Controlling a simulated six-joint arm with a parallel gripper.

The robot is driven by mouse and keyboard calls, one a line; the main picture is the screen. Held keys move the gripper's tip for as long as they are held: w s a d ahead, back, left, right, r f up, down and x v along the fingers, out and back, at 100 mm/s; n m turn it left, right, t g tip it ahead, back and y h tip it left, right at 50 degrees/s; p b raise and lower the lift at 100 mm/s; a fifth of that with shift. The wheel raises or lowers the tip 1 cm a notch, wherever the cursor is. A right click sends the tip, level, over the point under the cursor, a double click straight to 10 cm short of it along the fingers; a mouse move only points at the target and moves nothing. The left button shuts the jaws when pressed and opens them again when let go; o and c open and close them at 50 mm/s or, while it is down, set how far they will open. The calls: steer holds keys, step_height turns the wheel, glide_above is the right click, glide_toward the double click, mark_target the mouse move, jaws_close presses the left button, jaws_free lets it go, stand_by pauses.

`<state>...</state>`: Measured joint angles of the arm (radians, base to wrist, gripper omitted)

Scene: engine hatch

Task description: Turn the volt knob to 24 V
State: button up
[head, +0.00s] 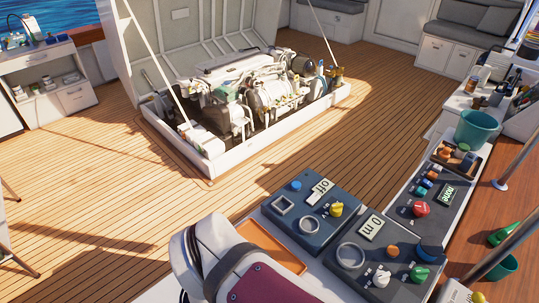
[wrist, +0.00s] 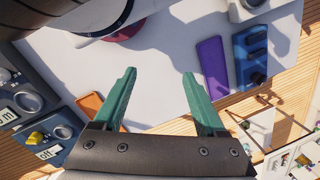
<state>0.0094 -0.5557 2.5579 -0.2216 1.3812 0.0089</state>
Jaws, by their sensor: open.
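In the head view, a dark blue box (head: 291,227) carries a tilted display reading "off" (head: 320,187) and a yellow knob (head: 336,209). The yellow knob also shows at the lower left of the wrist view (wrist: 37,138). A grey box beside it has a "0 m" display (head: 371,227), a white knob (head: 382,279) and a green knob (head: 419,273). A red knob (head: 421,209) sits on the panel behind. I cannot read which knob is marked volt. My gripper (wrist: 158,73) is open and empty, with green fingers above the grey tabletop, apart from the boxes.
An orange tray (head: 268,244) lies left of the blue box. A purple block (wrist: 213,67) and a blue box (wrist: 250,56) are right of my fingers in the wrist view. A "none" display (head: 449,194) and teal bucket (head: 475,130) stand at the right. The tabletop under my fingers is clear.

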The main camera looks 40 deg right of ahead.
steer(key=w+d+r+n+g+h, duration=0.15)
steer(key=w+d+n+h, duration=0.35)
steer(key=w+d, duration=0.7)
steer(key=n+g+h, duration=0.3)
steer(key=n+g, duration=0.2)
steer(key=n, duration=0.4)
glide_toward(333, 205)
steer(key=x, duration=0.9)
steer(key=shift+s+d+f, duration=0.1)
steer(key=shift+s+f, duration=0.05)
steer(key=shift+f, duration=0.15)
steer(key=shift+s+d+f, duration=0.15)
steer(key=shift+d+f, duration=0.05)
steer(key=shift+f, duration=0.05)
jaws_close()
